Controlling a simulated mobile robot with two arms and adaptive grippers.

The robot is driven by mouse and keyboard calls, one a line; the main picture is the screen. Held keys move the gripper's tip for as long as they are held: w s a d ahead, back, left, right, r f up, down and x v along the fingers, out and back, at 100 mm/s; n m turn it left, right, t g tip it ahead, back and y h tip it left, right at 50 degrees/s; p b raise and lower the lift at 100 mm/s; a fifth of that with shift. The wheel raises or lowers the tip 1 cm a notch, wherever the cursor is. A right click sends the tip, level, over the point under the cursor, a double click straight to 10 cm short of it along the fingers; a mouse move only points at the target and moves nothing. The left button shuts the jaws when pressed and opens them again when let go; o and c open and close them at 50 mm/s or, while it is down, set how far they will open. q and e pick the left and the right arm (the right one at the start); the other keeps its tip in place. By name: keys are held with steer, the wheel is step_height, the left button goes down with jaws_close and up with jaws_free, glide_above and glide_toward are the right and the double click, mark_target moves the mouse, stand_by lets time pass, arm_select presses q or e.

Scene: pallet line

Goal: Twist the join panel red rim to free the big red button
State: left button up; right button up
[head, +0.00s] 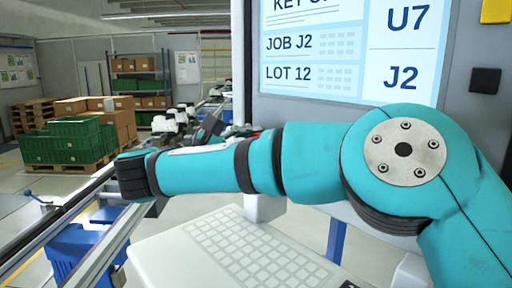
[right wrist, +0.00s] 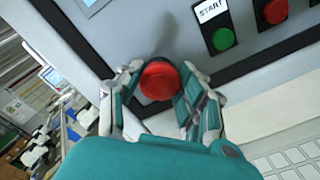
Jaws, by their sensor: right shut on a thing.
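In the right wrist view, a big red button (right wrist: 159,81) sits on the edge of the grey panel (right wrist: 150,35). My right gripper (right wrist: 155,84) has its fingers on both sides of it and is shut on it. The red rim cannot be told apart from the button here, and the fingers hide its sides. In the head view my right arm crosses from the right, but the gripper and this button cannot be made out. My left gripper is in neither view.
A green button (right wrist: 222,39) under a START label and another red button (right wrist: 274,11) sit to the right on the panel. A keyboard (head: 235,248) lies below the screen (head: 350,50). Green crates (head: 60,142) and boxes stand far left.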

steer(key=o, duration=1.2)
